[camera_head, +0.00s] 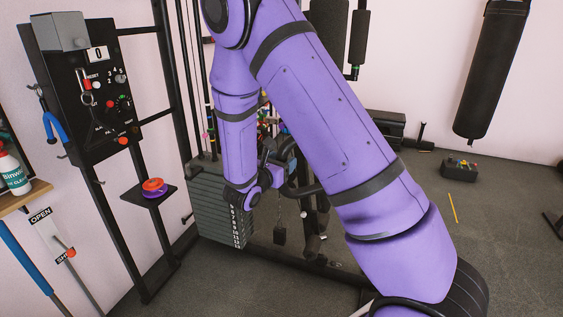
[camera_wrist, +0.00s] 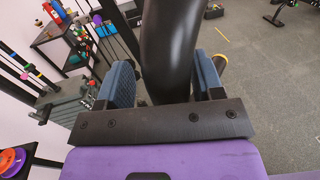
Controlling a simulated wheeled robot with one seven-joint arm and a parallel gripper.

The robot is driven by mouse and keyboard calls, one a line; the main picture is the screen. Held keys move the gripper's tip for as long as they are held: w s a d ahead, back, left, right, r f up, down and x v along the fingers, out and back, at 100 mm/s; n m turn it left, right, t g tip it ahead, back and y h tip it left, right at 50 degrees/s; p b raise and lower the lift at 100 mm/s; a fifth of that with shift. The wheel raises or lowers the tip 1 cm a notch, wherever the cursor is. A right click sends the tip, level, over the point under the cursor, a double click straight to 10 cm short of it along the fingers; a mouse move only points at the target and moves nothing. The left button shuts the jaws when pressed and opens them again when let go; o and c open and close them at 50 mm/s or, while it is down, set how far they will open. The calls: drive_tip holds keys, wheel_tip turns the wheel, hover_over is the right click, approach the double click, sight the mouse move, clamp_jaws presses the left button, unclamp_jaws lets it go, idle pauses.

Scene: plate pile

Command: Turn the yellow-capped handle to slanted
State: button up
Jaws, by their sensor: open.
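My gripper (camera_wrist: 164,78) is open, with one blue-padded finger on each side of a thick black bar (camera_wrist: 168,45). The bar runs between the fingers; whether they touch it I cannot tell. A small yellow-orange piece (camera_wrist: 219,62) shows beside the right finger, partly hidden by it; I cannot tell whether it is the handle's cap. In the head view my gripper (camera_head: 281,160) is beside the weight machine, partly hidden by my purple arm. A curved black bar (camera_head: 303,190) shows near it. The handle's angle cannot be made out.
At the left are a black control panel (camera_head: 92,90), a small shelf (camera_head: 148,195) with coloured discs, and an OPEN sign plate (camera_head: 50,235) with an orange-knobbed lever. A punching bag (camera_head: 490,75) hangs right; floor there is mostly clear.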

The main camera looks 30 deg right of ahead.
drive_tip(key=v, duration=1)
drive_tip(key=shift+a, duration=0.25)
drive_tip(key=s+d+r+m+g+y, duration=0.3)
drive_tip(key=s+d+r+m+g, duration=0.1)
drive_tip(key=s+r+m+g, duration=0.15)
drive_tip(key=s+d+r+m+g+y, duration=0.2)
drive_tip(key=s+d+r+m+g, duration=0.15)
drive_tip(key=s+r+m, duration=0.3)
drive_tip(key=s+a+r+m+t+y, duration=0.3)
drive_tip(key=s+r+m+y, duration=0.2)
drive_tip(key=s, duration=0.2)
drive_tip(key=s+a+r+m+t+y, duration=0.3)
drive_tip(key=s+r+m+y, duration=0.1)
drive_tip(key=s+m+y, duration=0.2)
drive_tip(key=shift+s+r, duration=0.4)
drive_tip(key=shift+s, duration=0.15)
